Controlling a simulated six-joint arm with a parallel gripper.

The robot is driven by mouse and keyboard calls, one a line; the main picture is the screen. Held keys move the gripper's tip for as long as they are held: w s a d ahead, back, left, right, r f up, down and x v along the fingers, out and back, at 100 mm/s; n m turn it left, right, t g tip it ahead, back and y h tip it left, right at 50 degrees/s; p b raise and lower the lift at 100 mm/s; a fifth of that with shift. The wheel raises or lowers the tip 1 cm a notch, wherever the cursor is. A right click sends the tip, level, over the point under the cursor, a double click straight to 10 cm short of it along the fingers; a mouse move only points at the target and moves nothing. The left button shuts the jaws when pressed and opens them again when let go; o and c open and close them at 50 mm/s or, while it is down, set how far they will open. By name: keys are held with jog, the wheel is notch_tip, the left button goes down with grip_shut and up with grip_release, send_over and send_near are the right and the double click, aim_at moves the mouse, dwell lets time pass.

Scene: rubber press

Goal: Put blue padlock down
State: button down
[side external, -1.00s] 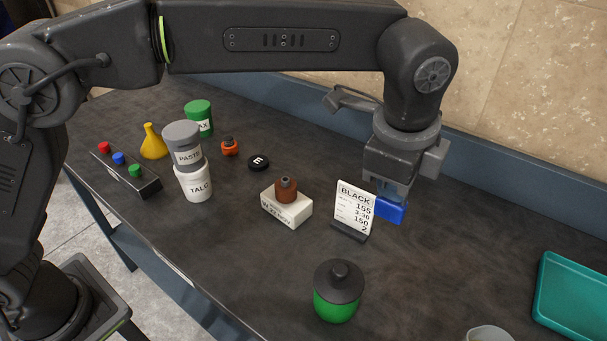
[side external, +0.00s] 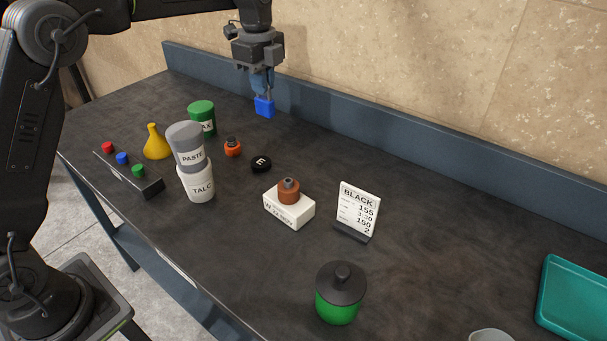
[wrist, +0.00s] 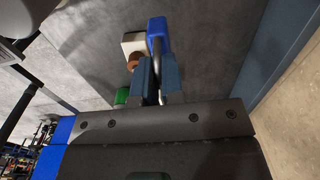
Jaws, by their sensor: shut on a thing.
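The blue padlock (side external: 264,107) hangs below my gripper (side external: 262,88) in the side view, near the back of the bench by the low blue-grey wall. My gripper is shut on it, and its body points down. It appears to be held above the bench, though the exact height is hard to tell. In the wrist view the blue padlock (wrist: 158,33) extends beyond the fingertips of my gripper (wrist: 156,75), which close on its metal shackle.
A green tub (side external: 202,117), an orange padlock-like piece (side external: 232,147) and a black disc (side external: 261,164) stand in front. A white block (side external: 289,208) with a brown piece (side external: 288,190) and a BLACK sign (side external: 359,208) stand further forward. The back right of the bench is clear.

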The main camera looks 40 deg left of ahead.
jog(key=a+f, duration=0.3)
jog(key=f, duration=0.2)
jog(key=shift+w+d+f, duration=0.65)
jog(key=shift+d+f, duration=1.1)
jog(key=shift+f, duration=0.1)
jog(key=shift+w+d+f, duration=0.7)
jog(key=shift+d+f, duration=1.1)
jog(key=shift+w+d+f, duration=0.65)
jog(key=shift+d+f, duration=1.1)
jog(key=shift+f, duration=0.1)
jog(key=c, duration=1.7)
grip_release()
jog(key=shift+f, duration=0.2)
jog(key=o, duration=0.5)
jog(key=shift+c, duration=0.2)
jog(key=shift+r, duration=0.1)
